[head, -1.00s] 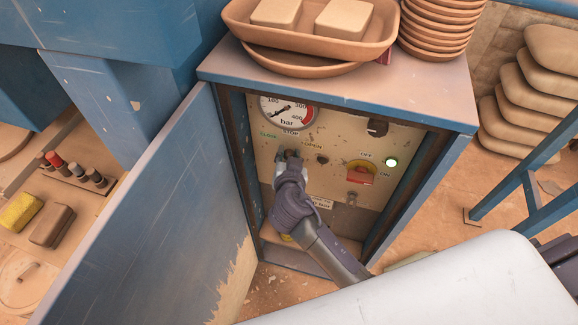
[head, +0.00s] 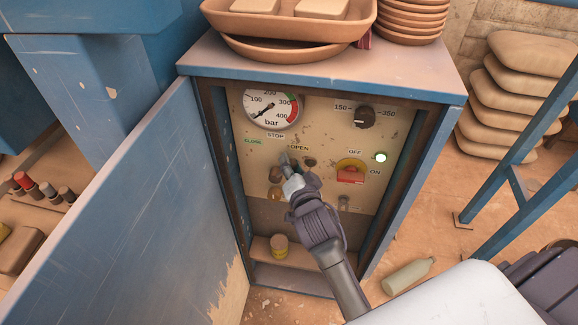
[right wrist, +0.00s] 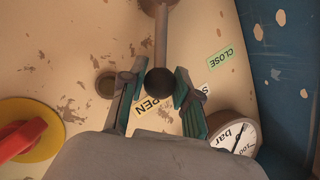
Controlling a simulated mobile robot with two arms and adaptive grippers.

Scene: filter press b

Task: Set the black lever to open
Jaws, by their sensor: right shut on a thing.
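The black lever's ball knob (right wrist: 160,82) sits between the two fingers of my right gripper (right wrist: 158,98) in the right wrist view. Its metal shaft (right wrist: 160,38) runs up from the ball to a round pivot at the top edge. The ball lies near the OPEN label (right wrist: 148,104), between it and the partly covered STOP label. The CLOSE label (right wrist: 222,58) is farther right. In the head view my right gripper (head: 286,164) is at the panel, below the STOP label (head: 275,135) and beside the OPEN label (head: 299,149), and hides most of the lever. My left gripper is out of view.
The panel sits inside a blue cabinet with its door (head: 140,220) swung open at left. A pressure gauge (head: 271,108), a black knob (head: 365,117) and a red switch (head: 350,175) are around the lever. A bottle (head: 409,275) lies on the floor.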

